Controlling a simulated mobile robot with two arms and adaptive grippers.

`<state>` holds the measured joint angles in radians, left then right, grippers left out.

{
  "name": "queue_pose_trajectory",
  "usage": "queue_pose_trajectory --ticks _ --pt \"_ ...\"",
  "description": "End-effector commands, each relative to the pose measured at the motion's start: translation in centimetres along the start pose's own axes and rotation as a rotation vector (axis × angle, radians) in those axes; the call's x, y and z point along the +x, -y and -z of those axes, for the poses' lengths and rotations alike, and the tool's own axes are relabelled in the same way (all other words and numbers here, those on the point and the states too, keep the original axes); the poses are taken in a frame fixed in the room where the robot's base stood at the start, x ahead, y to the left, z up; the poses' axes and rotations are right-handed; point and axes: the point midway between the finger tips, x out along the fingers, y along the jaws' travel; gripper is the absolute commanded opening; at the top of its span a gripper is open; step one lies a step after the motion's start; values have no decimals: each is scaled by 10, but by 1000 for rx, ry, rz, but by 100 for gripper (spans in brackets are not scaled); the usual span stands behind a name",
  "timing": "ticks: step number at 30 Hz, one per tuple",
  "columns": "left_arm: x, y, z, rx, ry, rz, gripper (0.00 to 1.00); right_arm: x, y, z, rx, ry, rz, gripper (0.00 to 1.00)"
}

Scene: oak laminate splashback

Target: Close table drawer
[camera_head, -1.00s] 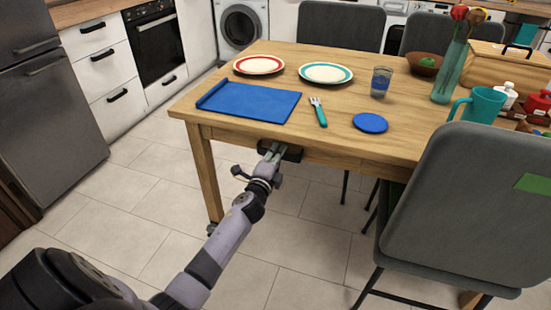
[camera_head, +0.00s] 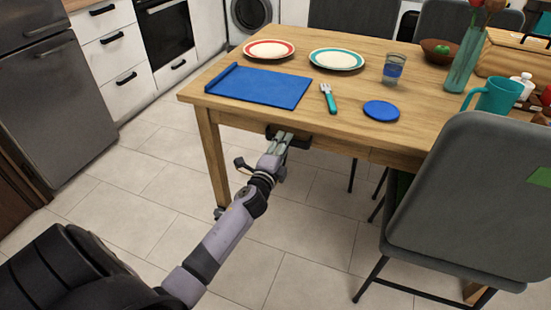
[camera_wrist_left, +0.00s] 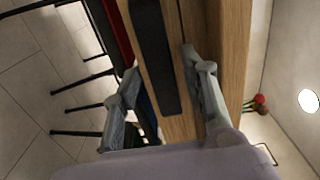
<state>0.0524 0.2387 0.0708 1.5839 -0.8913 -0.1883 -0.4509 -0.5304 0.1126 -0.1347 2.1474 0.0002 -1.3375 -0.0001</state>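The wooden table (camera_head: 330,129) has a drawer in its front apron with a dark bar handle (camera_head: 303,141). The handle also shows large in the left wrist view (camera_wrist_left: 155,55), on the wooden front. My left gripper (camera_head: 282,137) is at the handle. In the left wrist view its two fingers (camera_wrist_left: 160,64) are spread apart, one to each side of the handle, with nothing clamped between them. Whether either finger touches the wood or handle I cannot tell. A narrow dark seam runs beside the handle; how far the drawer stands out is unclear. My right gripper is not in view.
A grey chair (camera_head: 465,190) stands close at the right front of the table. On the tabletop are a blue mat (camera_head: 260,87), two plates, a fork (camera_head: 328,98), a blue coaster (camera_head: 381,111) and a glass (camera_head: 393,69). The tiled floor left of the table is clear.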

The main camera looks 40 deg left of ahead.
Motion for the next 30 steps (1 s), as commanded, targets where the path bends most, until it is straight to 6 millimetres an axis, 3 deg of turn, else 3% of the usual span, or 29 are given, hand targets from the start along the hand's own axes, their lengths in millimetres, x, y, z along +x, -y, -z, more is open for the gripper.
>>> queue_pose_trajectory --ticks 6,12,18,30 --pt "-49 -1 0 0 0 -2 40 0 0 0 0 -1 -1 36" --pt "-78 -1 0 1 0 -1 40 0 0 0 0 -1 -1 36" --pt "-87 0 0 1 1 1 40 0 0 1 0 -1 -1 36" --pt "-87 0 0 1 0 0 40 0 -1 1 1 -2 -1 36"
